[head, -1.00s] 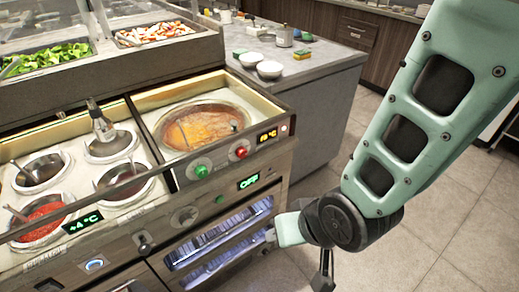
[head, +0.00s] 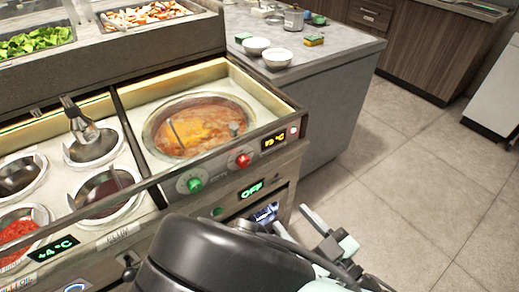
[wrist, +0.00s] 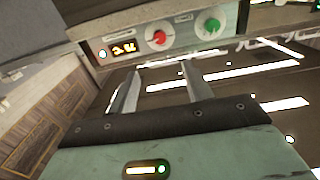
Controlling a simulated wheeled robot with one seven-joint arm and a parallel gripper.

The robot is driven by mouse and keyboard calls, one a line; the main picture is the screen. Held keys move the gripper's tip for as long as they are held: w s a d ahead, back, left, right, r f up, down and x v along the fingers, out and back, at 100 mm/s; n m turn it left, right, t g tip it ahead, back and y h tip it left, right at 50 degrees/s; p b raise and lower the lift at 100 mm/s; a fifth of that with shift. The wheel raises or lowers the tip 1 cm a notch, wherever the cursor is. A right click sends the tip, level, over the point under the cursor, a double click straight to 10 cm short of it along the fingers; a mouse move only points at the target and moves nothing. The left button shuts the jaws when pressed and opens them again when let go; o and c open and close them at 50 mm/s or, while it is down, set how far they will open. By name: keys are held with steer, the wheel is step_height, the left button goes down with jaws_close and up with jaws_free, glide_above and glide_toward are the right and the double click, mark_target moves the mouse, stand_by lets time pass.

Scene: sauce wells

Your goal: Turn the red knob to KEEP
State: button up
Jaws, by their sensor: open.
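The red knob (head: 242,160) is on the front panel of the soup well (head: 147,130), between a green knob (head: 194,185) and a small lit temperature display (head: 275,142). The marks around the red knob are too small to read, so its setting cannot be told. In the wrist view the red knob (wrist: 157,38) is upside down, just beyond and between my fingertips. My gripper (wrist: 160,68) is open and empty, apart from the knob. In the head view my gripper (head: 328,232) is low, to the right of and below the knob.
A green OFF display (head: 251,189) is below the knobs. Cold sauce pots with a +4 °C display (head: 53,249) are at the left. A grey counter (head: 330,55) with white bowls (head: 277,58) stands behind at the right. The floor (head: 420,190) at the right is clear.

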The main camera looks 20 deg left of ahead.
steer(key=b+x, duration=0.8)
steer(key=b, duration=0.4)
steer(key=shift+f, duration=0.25)
steer(key=b, duration=0.3)
steer(key=shift+w+a+r, duration=0.1)
steer(key=shift+w+a, duration=0.1)
steer(key=shift+w, duration=0.05)
